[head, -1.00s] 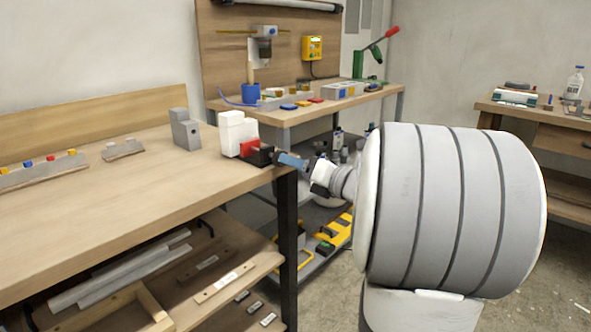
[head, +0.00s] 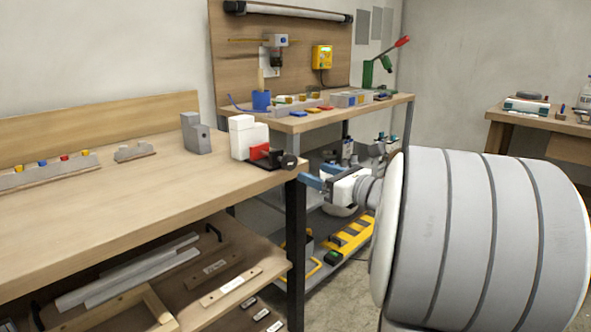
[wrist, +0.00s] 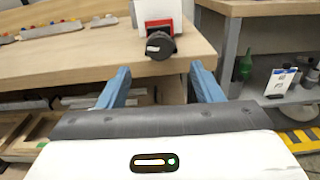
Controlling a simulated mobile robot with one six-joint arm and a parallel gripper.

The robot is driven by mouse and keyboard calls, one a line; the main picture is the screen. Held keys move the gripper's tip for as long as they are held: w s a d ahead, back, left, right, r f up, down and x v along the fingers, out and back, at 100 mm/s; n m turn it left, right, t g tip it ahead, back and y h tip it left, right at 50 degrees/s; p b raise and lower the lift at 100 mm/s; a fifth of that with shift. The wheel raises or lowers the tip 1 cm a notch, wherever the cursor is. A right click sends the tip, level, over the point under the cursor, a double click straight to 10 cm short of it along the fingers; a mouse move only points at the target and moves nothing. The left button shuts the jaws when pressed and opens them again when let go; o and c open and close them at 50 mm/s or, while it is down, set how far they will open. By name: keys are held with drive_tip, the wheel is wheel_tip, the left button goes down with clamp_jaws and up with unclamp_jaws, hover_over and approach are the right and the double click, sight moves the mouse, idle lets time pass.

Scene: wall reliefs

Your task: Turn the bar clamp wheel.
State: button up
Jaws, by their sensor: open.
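The bar clamp's black wheel (head: 289,161) faces right at the bench's right edge, in front of a red block (head: 260,152) and a white block (head: 243,137). In the wrist view the wheel (wrist: 160,46) is a round black knob with a white mark, ahead of and between my fingers. My gripper (head: 311,176) is open, its two blue fingers pointing at the wheel from the right and slightly below. In the wrist view my gripper (wrist: 158,80) has wide-apart fingertips and nothing between them. It appears apart from the wheel.
The wooden bench (head: 110,195) carries a grey block (head: 196,133) and a rail with coloured knobs (head: 48,170). Its dark leg (head: 295,250) stands below my gripper. A second bench (head: 380,107) with tools is behind. Free floor lies between the benches and my arm.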

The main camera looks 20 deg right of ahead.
sight(293, 164)
drive_tip(key=b+x, duration=0.1)
drive_tip(key=x, duration=0.6)
drive_tip(key=shift+w+a, duration=0.15)
drive_tip(key=shift+w, duration=0.2)
drive_tip(key=c, duration=1)
drive_tip(key=shift+m, duration=0.3)
